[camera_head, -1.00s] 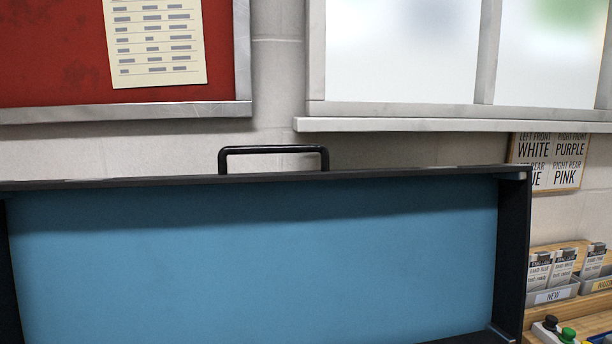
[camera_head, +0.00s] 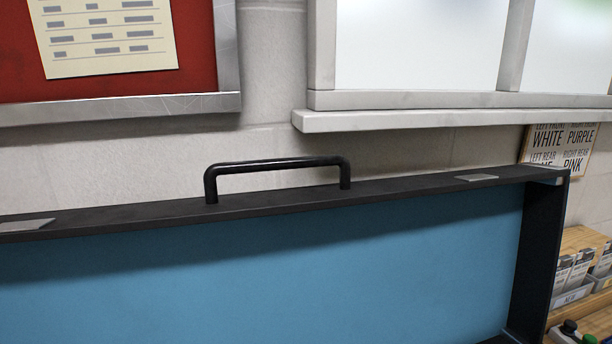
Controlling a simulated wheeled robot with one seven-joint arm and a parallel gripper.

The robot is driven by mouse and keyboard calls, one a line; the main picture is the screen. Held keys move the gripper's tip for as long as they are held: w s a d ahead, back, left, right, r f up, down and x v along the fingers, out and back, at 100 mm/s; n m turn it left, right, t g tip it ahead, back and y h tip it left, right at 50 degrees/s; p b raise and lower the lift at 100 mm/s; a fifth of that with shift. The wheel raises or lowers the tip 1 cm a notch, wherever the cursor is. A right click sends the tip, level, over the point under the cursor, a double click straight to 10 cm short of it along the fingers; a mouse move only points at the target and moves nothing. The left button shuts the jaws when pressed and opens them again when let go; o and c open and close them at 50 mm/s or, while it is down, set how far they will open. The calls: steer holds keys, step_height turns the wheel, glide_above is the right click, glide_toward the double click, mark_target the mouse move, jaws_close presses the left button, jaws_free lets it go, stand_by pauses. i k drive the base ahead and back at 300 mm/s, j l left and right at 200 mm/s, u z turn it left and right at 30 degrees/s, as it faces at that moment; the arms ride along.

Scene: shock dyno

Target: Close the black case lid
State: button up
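The black case lid (camera_head: 405,188) stands raised and open in the head view, with its blue lining (camera_head: 300,270) facing me. A black handle (camera_head: 278,165) sticks up from the middle of its top edge. The lid's right side wall (camera_head: 541,250) shows at the right; its left end and the lower part of the case are cut off by the picture. My gripper is not in view.
A red board (camera_head: 200,40) and a window with a white sill (camera_head: 450,118) are on the wall behind. At the right, a sign with words (camera_head: 560,147) hangs above a wooden shelf (camera_head: 585,240) with small boxes and grey bins (camera_head: 575,298).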

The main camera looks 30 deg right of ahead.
mark_target(469, 256)
steer(key=k+j, duration=0.15)
steer(key=k, duration=0.35)
steer(key=k+j+u, duration=0.1)
steer(key=k, duration=0.4)
steer(key=j, duration=0.1)
